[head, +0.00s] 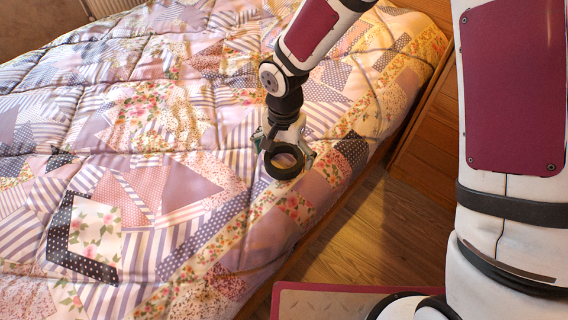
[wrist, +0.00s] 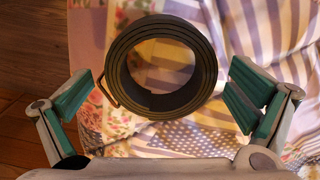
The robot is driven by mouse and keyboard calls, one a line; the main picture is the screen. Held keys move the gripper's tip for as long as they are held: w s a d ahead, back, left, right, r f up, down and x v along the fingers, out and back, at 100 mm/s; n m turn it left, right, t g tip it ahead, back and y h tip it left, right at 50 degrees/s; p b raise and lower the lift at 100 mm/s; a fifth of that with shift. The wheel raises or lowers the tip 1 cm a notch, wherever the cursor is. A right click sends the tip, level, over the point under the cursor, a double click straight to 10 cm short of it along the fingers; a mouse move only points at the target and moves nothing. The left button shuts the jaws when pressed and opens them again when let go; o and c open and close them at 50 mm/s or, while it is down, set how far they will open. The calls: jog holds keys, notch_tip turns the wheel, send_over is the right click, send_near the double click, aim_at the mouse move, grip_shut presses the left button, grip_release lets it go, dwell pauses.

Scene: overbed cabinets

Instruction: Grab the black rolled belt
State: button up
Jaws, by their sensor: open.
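The black rolled belt (head: 284,160) is a dark ring-shaped coil near the bed's right edge in the head view. In the wrist view the belt (wrist: 122,84) shows as a coil with a thin metal buckle loop on its left side. My gripper (wrist: 165,97) is open, with one teal-padded finger on each side of the belt and visible gaps between pads and coil. I cannot tell the height between belt and quilt.
A patchwork quilt (head: 130,150) covers the bed, with folds and free room to the left. Wooden floor (head: 370,235) lies to the right of the bed edge. A wooden cabinet side (head: 430,135) stands at the right.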

jog(key=shift+f, duration=0.15)
jog(key=c, duration=1.2)
